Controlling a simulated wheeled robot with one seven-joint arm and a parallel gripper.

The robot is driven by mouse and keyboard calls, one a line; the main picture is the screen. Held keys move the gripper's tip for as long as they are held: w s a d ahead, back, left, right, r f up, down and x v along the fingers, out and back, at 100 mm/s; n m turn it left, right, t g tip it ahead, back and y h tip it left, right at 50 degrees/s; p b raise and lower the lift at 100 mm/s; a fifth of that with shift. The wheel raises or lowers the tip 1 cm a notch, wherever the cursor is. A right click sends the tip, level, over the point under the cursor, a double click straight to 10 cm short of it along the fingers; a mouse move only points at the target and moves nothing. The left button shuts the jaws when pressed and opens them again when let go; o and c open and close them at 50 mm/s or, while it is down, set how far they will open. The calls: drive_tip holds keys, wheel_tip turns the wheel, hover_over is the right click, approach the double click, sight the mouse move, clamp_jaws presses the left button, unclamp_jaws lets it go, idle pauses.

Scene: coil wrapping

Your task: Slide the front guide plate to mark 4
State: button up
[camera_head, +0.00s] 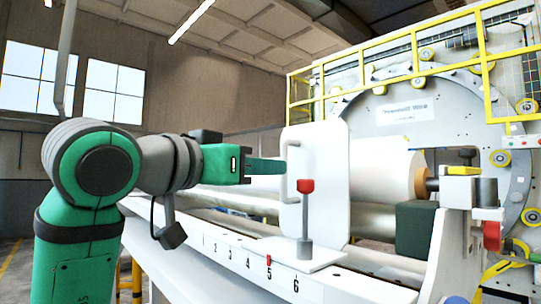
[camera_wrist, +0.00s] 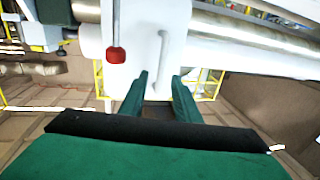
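The front guide plate (camera_head: 328,200) is a white upright panel with rounded corners on a flat foot. Its foot stands on the rail near marks 5 and 6, and a small red pointer (camera_head: 269,260) sits by the 5. A white bar handle (camera_head: 291,172) is on its near face, and a red-knobbed post (camera_head: 305,187) rises from the foot. My gripper (camera_head: 284,166) is level with the handle, just left of it. In the wrist view, my green fingers (camera_wrist: 160,80) are apart, with the handle (camera_wrist: 161,50) ahead between them. I see no contact.
The numbered scale (camera_head: 230,252) runs along the rail's front, with mark 4 left of the plate's foot. A large white roll (camera_head: 385,170) lies behind the plate. A big ring machine (camera_head: 460,110) with yellow railings stands at the right.

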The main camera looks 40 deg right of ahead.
sight(285, 194)
drive_tip(key=x, duration=0.7)
drive_tip(key=shift+d, duration=0.1)
clamp_jaws()
